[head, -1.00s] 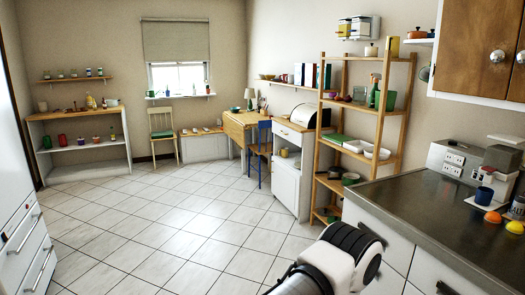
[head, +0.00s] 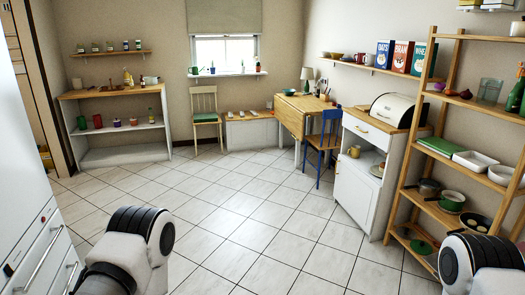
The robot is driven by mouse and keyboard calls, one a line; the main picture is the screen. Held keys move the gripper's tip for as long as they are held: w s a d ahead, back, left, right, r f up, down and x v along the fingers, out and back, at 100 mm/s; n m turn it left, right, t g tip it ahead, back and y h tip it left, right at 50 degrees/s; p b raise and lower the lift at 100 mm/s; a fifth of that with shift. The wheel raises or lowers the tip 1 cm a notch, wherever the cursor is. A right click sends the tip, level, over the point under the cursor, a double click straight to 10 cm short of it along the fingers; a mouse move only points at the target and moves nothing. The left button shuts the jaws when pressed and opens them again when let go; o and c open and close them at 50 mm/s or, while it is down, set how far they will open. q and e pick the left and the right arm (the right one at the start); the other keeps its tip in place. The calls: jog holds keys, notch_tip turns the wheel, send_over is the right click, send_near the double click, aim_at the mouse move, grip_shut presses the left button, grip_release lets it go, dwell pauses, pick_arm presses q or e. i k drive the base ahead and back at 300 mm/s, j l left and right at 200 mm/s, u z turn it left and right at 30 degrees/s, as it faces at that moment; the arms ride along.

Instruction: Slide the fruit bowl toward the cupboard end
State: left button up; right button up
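I cannot make out a fruit bowl in the head view. Small bowls (head: 335,55) sit on the wall shelf at the back right, too small to tell what they hold. A wooden wall cupboard and a dark worktop are outside the present view. Parts of my two arms show at the lower left and lower right edges, but neither gripper is in view.
A wooden rack (head: 446,150) with pots, dishes and loose items stands at the right. A white cabinet (head: 357,190) carries a bread bin (head: 397,111). A blue chair (head: 325,145) stands by the wooden table (head: 305,117). The tiled floor (head: 225,215) ahead is clear.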

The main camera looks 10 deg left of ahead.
aim_at(288, 93)
jog(key=i+j+u, duration=0.4)
jog(key=i, duration=0.65)
jog(key=i+u, duration=0.35)
jog(key=i, duration=4.15)
jog(key=i+j+z, duration=0.1)
jog(key=i+z, duration=0.15)
jog(key=i, duration=0.25)
jog(key=i+j+z, duration=0.2)
jog(key=i, duration=0.35)
jog(key=i+j+z, duration=0.25)
jog(key=i, duration=0.25)
jog(key=i+j+z, duration=0.25)
jog(key=i+j, duration=0.15)
